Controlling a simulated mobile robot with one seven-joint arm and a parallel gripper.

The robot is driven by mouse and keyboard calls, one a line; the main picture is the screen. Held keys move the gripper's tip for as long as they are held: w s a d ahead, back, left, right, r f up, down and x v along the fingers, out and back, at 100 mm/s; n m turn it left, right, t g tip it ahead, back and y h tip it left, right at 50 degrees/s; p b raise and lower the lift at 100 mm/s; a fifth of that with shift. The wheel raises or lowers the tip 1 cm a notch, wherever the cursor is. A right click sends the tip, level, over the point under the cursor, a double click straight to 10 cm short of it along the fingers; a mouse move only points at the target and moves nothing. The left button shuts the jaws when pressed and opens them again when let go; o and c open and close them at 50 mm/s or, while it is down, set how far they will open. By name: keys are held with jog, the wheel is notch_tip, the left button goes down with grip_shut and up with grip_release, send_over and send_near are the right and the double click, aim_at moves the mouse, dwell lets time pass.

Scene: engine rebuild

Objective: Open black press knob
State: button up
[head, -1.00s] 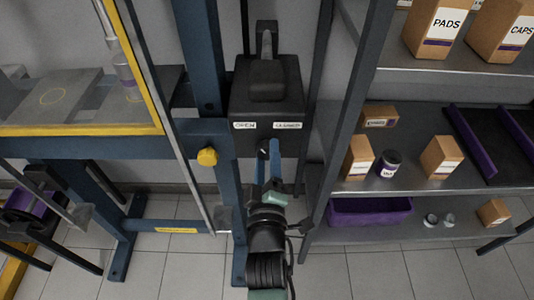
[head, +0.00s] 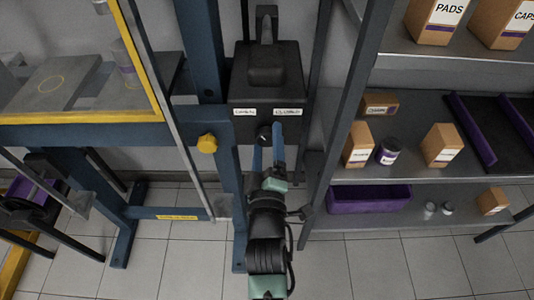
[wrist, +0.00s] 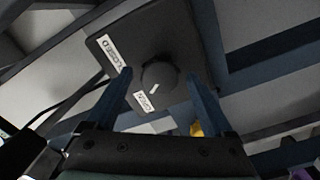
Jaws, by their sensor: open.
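The black press knob (wrist: 160,80) is round with a white pointer mark, on the front of a black box (head: 267,75). In the wrist view its mark points toward the lower white label, which seems to read OPEN; the other label reads CLOSED. In the head view the knob (head: 264,133) sits below the two labels, partly hidden by my gripper. My gripper (wrist: 160,90) is open, with one blue finger on each side of the knob. I cannot tell whether the fingers touch it.
A blue press frame with a yellow knob (head: 207,143) stands left of the box. A shelf rack (head: 400,185) with boxes, a jar and a purple bin (head: 368,199) is close on the right. The tiled floor below is clear.

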jog(key=s+b, duration=0.1)
jog(key=s, duration=1.2)
